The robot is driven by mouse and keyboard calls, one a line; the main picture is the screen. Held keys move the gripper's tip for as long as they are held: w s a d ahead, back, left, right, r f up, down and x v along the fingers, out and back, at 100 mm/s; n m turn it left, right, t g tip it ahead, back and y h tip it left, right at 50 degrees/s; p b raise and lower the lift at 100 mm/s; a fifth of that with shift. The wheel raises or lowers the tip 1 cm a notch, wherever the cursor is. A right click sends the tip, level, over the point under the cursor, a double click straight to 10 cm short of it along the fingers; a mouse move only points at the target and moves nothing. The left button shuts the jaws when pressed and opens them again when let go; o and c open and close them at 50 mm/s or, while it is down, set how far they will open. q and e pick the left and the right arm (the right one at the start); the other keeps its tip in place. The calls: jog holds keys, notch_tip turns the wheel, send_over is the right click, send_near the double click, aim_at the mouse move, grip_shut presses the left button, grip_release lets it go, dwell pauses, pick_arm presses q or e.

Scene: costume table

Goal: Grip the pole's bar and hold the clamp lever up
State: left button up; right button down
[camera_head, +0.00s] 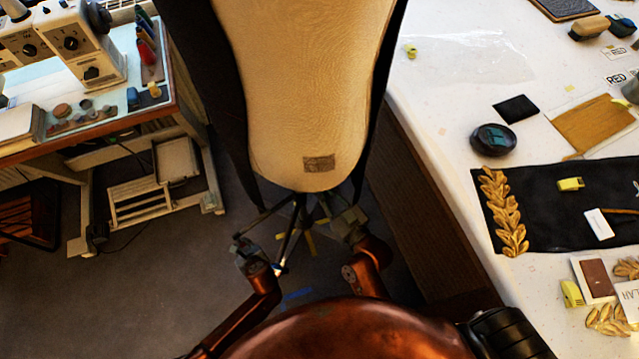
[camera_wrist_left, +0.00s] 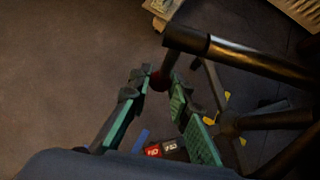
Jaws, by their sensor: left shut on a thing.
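The dress form (camera_head: 310,90) has a cream front and black sides and stands upright in the middle of the head view. Its dark pole (camera_head: 299,212) and splayed legs show below it. My left gripper (camera_head: 243,247) is low, left of the pole. In the left wrist view its fingertips close around a small dark part with a reddish round end (camera_wrist_left: 159,79), which looks like the clamp lever. A thick black bar (camera_wrist_left: 245,55) passes just beyond the fingers. My right gripper (camera_head: 346,222) is right of the pole; its fingers are too dark to read, and its contact is unclear.
A white worktable (camera_head: 440,110) with gold leaf trim (camera_head: 505,212) and a black cloth (camera_head: 550,225) is on the right. A sewing machine (camera_head: 65,42) stands on a table at the left. Grey floor (camera_head: 150,265) lies open at the lower left.

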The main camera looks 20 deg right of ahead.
pick_arm(q)
jog(key=shift+s+d, duration=0.2)
jog(key=shift+s, duration=0.35)
jog(key=shift+s+r, duration=0.1)
jog(key=shift+s, duration=0.05)
jog(key=shift+s+d+r, duration=0.2)
jog(key=shift+s+r, duration=0.1)
jog(key=shift+s, duration=0.15)
jog(key=shift+s+d+r, duration=0.15)
jog(key=shift+s+r, duration=0.15)
jog(key=shift+s, duration=0.15)
jog(key=shift+o, duration=0.2)
jog(key=shift+v, duration=1.25)
jog(key=shift+c, duration=0.2)
jog(key=shift+r, duration=0.1)
